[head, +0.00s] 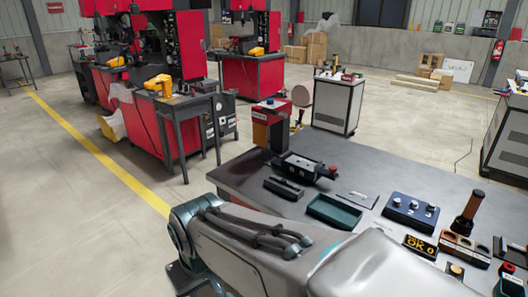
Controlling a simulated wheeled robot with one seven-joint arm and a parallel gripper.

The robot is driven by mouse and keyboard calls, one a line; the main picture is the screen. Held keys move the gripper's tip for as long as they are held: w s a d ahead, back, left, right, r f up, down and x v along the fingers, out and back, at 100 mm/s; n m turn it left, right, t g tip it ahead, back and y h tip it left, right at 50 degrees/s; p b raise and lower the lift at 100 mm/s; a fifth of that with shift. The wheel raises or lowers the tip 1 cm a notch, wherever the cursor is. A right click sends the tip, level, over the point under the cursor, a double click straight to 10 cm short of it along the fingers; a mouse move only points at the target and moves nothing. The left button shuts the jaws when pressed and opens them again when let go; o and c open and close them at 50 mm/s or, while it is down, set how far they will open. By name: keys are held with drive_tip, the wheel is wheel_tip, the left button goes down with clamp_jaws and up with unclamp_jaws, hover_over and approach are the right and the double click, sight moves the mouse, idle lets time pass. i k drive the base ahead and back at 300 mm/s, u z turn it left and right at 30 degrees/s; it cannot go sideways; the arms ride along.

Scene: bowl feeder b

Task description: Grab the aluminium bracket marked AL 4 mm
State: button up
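I cannot make out an aluminium bracket marked AL 4 mm; any such marking is too small to read here. A thin grey flat piece (358,199) lies on the dark workbench (385,178), and I cannot tell what it is. A dark green tray (333,211) stands just left of it; I see no bracket in it. My arm crosses the lower part of the head view and covers the bench's near edge. My gripper is out of the picture, so its opening and contents are hidden.
On the bench stand a red machine (270,125), a black fixture (298,167), a black tray (283,188), a blue knob box (410,210), an upright black-and-brown tool (468,210), a brown holed block (462,247) and an "OK 0" display (420,246). Open floor (70,190) lies left.

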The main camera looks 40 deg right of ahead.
sight(312, 167)
drive_tip(key=z, duration=0.7)
drive_tip(key=i, duration=0.85)
drive_tip(key=z, duration=1)
drive_tip(key=i, duration=0.25)
drive_tip(key=z, duration=0.3)
